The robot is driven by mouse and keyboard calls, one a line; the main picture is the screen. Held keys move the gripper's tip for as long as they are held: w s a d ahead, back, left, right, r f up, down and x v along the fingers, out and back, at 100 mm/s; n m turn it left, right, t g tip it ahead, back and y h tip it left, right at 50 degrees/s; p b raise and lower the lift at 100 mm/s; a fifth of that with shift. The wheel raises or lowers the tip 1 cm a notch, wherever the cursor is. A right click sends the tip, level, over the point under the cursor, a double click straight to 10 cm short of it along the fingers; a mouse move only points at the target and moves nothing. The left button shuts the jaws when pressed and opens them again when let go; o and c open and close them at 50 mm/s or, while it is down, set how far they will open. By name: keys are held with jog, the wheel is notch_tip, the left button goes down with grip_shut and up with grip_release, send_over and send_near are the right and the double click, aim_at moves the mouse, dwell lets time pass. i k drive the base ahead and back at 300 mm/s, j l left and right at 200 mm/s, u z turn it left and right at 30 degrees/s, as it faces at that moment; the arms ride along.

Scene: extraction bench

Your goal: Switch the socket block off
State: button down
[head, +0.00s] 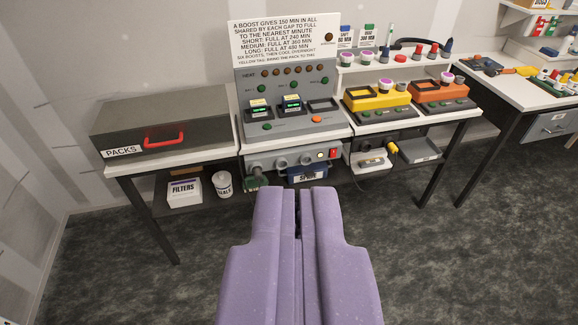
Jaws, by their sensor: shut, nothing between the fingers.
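The socket block (292,161) is a grey strip below the front edge of the middle bench, with several round sockets. A dark green plug (256,180) is at the block's left end. My purple gripper (298,190) is shut and empty. In the picture its tips lie just below the block, left of the red switch, and appear apart from it. Which way the switch is tipped is too small to tell.
A charger (305,75) with packs and a printed sign stands above the block. A dark PACKS case (165,122) is on the left. Below are a FILTERS box (185,191), a white tub (222,183) and a blue SPENT bin (306,174). Carpet in front is clear.

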aim_at(334, 153)
jog(key=i+l, duration=0.2)
jog(key=i, duration=0.45)
jog(key=i+l, duration=0.2)
jog(key=i, duration=0.45)
jog(key=i+l+z, duration=0.1)
jog(key=i, duration=0.55)
jog(key=i+l, duration=0.2)
jog(key=i, duration=0.45)
